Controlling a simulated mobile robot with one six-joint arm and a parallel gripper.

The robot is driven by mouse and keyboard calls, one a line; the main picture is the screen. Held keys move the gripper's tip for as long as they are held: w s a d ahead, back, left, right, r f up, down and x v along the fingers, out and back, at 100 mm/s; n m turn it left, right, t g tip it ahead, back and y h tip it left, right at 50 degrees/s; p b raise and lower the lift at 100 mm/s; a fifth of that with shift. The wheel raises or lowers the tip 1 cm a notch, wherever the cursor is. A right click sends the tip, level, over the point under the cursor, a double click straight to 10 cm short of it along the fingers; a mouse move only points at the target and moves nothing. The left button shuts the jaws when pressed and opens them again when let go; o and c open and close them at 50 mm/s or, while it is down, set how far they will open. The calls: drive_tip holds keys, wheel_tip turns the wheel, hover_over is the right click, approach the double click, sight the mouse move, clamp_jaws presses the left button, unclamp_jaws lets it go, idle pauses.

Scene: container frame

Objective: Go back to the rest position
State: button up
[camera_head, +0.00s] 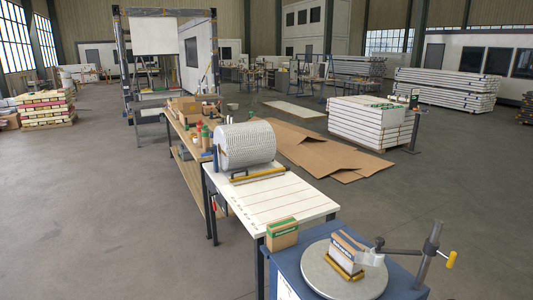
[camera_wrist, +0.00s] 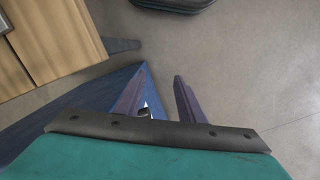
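My gripper (camera_wrist: 161,76) shows in the wrist view with its two purple fingers apart. It is open, and bare grey floor shows between the fingertips. A small white and dark thing shows between the finger bases, too small to make out. My gripper does not show in the head view, so its place relative to the tables cannot be told from there.
In the head view, a blue stand (camera_head: 290,271) at the lower right bears a round grey turntable (camera_head: 320,275) with a small box (camera_head: 349,248). A white-topped table (camera_head: 293,198) bears a white roll (camera_head: 246,144).

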drive_tip(key=s+f+g+b, duration=0.2)
drive_tip(key=s+f+b, duration=0.5)
drive_tip(key=s+f, duration=0.3)
drive_tip(key=s+f+g+b, duration=0.2)
drive_tip(key=s+f+b, duration=0.6)
drive_tip(key=f, duration=1.1)
drive_tip(key=shift+s+f, duration=0.15)
drive_tip(key=shift+s, duration=0.9)
drive_tip(key=shift+c, duration=0.2)
